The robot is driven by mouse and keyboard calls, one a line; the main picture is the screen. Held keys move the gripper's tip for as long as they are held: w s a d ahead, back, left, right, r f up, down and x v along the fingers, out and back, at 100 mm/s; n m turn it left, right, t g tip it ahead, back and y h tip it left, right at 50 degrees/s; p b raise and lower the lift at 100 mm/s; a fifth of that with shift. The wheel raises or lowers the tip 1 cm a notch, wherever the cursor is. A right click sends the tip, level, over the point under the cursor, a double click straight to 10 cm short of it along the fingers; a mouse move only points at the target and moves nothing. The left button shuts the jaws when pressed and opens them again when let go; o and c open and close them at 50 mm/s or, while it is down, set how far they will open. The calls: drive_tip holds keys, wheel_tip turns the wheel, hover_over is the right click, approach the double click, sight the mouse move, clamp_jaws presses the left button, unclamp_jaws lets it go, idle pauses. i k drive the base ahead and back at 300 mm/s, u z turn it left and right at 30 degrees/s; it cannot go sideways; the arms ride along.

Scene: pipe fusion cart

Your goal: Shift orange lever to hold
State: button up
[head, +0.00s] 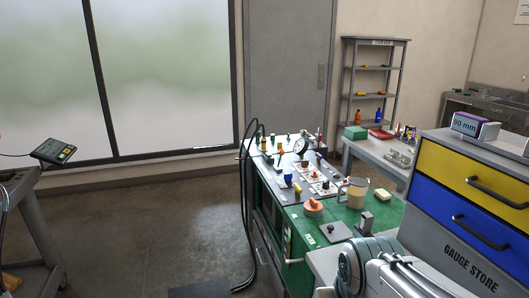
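The green cart (330,228) stands right of centre in the head view, with a pale control panel on its top. A blue handle (288,180) stands close by, and a round gauge (301,146) is farther back. Grey-white links of my arm fill the lower right; my gripper is not in view.
The gauge store drawers (470,215) stand at right. Floor (150,235) is clear left of the cart.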

sight(282, 152)
drive_tip(key=u, duration=0.2)
drive_tip(key=i, duration=0.3)
drive_tip(key=u, duration=0.8)
drive_tip(key=i, duration=1.15)
drive_tip(key=z, duration=0.4)
drive_tip(key=i, duration=0.85)
drive_tip(key=z, duration=1.1)
drive_tip(key=i, duration=0.25)
drive_tip(key=z, duration=0.2)
